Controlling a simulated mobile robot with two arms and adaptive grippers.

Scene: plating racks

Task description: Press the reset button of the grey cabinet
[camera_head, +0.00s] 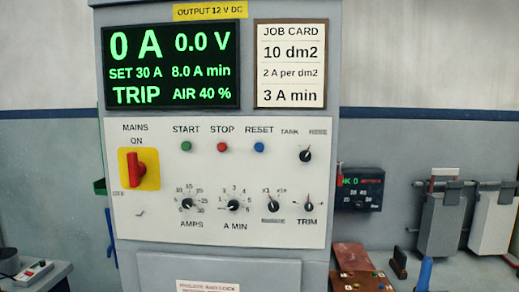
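The grey cabinet (219,272) stands upright in the middle of the head view, facing me. Its blue reset button (259,147) sits on the white control panel (150,225), under the word RESET. The red stop button (222,147) and green start button (186,146) are in the same row to its left. The display (172,66) above reads 0 A, 0.0 V, SET 30 A, 8.0 A min, TRIP and AIR 40 %. The red mains switch (137,168) on its yellow plate is at the panel's left. Neither gripper is in view, and nothing covers the reset button.
Several knobs fill the lower panel, including the AMPS knob (188,204) and A MIN knob (233,205). A job card (290,64) is beside the display. A dark meter box (359,190) and grey tanks (441,222) are at right. A switch box (33,272) is at lower left.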

